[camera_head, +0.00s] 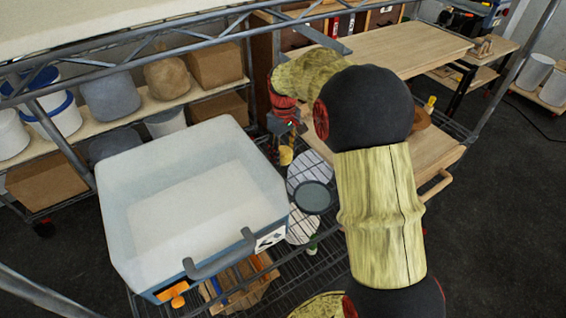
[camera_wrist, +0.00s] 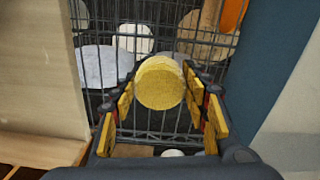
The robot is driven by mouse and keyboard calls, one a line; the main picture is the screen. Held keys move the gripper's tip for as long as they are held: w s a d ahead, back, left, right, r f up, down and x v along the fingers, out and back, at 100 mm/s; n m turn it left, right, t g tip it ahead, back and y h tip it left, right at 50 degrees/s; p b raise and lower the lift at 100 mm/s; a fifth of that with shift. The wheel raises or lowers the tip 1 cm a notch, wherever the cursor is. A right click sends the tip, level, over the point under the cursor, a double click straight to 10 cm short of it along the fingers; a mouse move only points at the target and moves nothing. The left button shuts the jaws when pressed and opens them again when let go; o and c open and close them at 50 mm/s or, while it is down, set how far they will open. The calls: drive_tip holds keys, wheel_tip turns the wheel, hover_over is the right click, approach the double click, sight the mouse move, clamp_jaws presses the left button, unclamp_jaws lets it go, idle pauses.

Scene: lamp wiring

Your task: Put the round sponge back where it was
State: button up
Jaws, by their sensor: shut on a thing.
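The round yellow sponge (camera_wrist: 160,85) sits between the fingertips of my gripper (camera_wrist: 161,92) in the wrist view. My gripper is shut on it, with one yellow-padded finger on each side. Below the sponge is a dark wire rack (camera_wrist: 150,12), and the sponge looks held above it. In the head view my gripper (camera_head: 286,150) points down over the rack, just right of the white bin. Yellow shows at its tip there, but I cannot tell sponge from finger pads.
A large white bin (camera_head: 113,215) with a grey handle stands left of my gripper. A grey round dish (camera_head: 313,196) and pale gridded discs (camera_head: 303,170) are close by on the right. A wooden board (camera_head: 436,150) lies further right. In the wrist view, walls rise at both sides.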

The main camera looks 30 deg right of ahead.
sight(283, 150)
drive_tip(key=shift+w+f, duration=0.2)
drive_tip(key=shift+f, duration=0.15)
drive_tip(key=shift+w+d+f+b, duration=0.15)
drive_tip(key=shift+f+b, duration=0.55)
drive_tip(key=shift+f, duration=0.85)
drive_tip(key=shift+f, duration=0.1)
drive_tip(key=o, duration=1.1)
wheel_tip(283, 150, up, 8)
drive_tip(key=p, duration=0.3)
drive_tip(key=shift+f, duration=0.1)
drive_tip(key=shift+f, duration=0.1)
